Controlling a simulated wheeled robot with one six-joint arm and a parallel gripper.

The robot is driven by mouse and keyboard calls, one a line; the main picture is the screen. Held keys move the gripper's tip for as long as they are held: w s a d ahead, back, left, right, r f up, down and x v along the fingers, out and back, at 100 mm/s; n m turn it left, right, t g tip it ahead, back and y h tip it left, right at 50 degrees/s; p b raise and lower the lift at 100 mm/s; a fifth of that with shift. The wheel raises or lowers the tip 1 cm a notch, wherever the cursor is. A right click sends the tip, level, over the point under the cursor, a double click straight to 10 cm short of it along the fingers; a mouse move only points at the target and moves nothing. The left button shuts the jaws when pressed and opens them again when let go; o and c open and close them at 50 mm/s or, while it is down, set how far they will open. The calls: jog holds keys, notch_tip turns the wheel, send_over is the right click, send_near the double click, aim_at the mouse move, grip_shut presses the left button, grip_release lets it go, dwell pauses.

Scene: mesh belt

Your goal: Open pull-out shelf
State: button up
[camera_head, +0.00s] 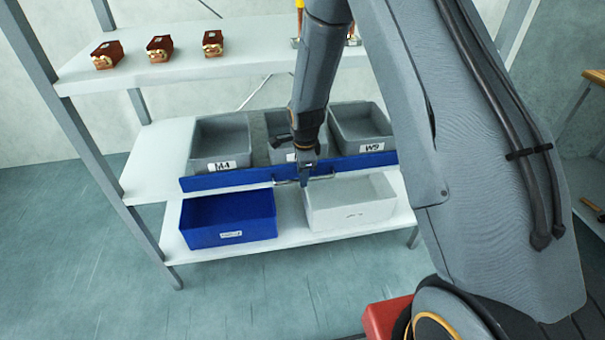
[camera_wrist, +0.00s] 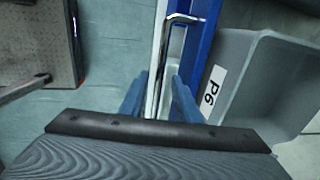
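The pull-out shelf has a long blue front panel (camera_head: 228,182) at the middle level of the rack, about flush with the rack's front edge. A thin metal handle (camera_head: 322,178) sits on the panel's face. In the wrist view the handle (camera_wrist: 183,17) runs along the blue panel (camera_wrist: 203,42) and down toward my fingers. My gripper (camera_head: 305,177) is at the handle, pointing down. In the wrist view my gripper (camera_wrist: 158,92) has its two blue fingers apart, one on each side of the handle's line. Contact with the handle cannot be told.
Grey bins, including one labelled M4 (camera_head: 221,150), stand behind the panel. A blue bin (camera_head: 230,219) and a white bin (camera_head: 350,204) stand on the bottom shelf. Small brown boxes (camera_head: 160,48) are on the top shelf. The floor (camera_head: 100,285) in front is clear.

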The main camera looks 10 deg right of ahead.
jog(key=shift+f, duration=0.1)
grip_shut()
dwell(0.3)
